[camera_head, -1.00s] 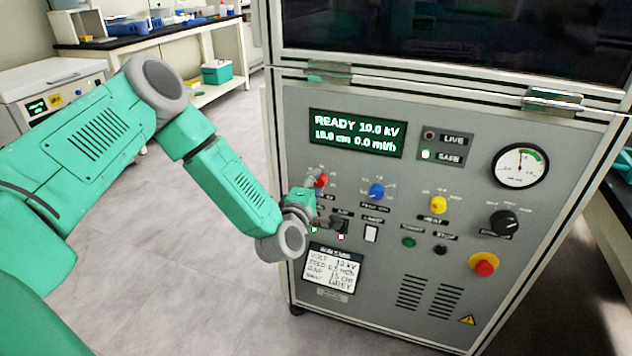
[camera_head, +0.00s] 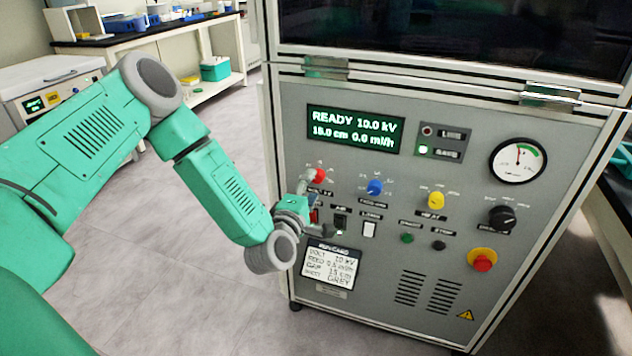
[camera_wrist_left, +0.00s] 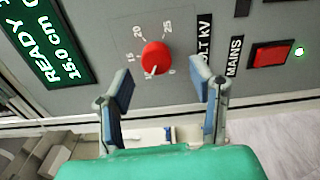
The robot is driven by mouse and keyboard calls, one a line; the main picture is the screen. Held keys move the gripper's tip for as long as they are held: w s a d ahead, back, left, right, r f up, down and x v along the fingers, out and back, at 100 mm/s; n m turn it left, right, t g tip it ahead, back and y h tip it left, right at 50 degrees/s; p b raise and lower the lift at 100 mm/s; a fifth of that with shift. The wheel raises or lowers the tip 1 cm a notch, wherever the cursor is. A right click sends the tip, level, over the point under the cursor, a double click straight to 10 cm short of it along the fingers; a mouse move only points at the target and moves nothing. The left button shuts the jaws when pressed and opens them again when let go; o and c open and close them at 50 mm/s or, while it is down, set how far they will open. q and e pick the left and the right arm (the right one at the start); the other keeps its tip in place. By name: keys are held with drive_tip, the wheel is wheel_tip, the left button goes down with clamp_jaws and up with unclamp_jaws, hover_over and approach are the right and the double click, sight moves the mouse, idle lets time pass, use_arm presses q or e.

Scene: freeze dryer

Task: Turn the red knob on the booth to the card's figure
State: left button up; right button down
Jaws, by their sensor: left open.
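The red knob (camera_head: 318,175) is on the booth's grey front panel (camera_head: 372,275), below the display (camera_head: 353,130), which reads READY 10.0 kV. In the left wrist view the knob (camera_wrist_left: 155,57) has a numbered scale around it and a white mark on its lower edge; it is labelled VOLT KV. The card (camera_head: 332,266) below reads VOLT 10 kV. My left gripper (camera_wrist_left: 163,88) is open, its fingers apart on either side in front of the knob and not closed on it. In the head view the gripper (camera_head: 314,205) partly covers the panel's left side. My right gripper is out of view.
A lit red MAINS switch (camera_wrist_left: 270,55) sits beside the knob. Blue (camera_head: 375,187) and yellow (camera_head: 436,200) knobs, a black dial (camera_head: 501,219) and a red stop button (camera_head: 482,262) lie to the right. Open floor lies left of the booth.

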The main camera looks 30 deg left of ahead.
use_arm(q)
drive_tip(key=v, duration=0.8)
drive_tip(key=shift+s+d, duration=0.25)
drive_tip(key=shift+d, duration=0.05)
drive_tip(key=s+d+f+m+g+h+p, duration=0.5)
drive_tip(key=s+d+f+m+g+h, duration=0.3)
drive_tip(key=s+d+m, duration=0.5)
drive_tip(key=s+a+f+m+g+y+p, duration=0.1)
drive_tip(key=s+a+m+g+y, duration=0.1)
drive_tip(key=s, duration=0.5)
drive_tip(key=s+a+f+m+g+y+p, duration=0.1)
drive_tip(key=s+a+m+g+y+p, duration=0.1)
drive_tip(key=s+a+m+g, duration=0.3)
drive_tip(key=s+m+g, duration=0.2)
drive_tip(key=shift+s+f, duration=0.3)
drive_tip(key=shift+s, duration=0.1)
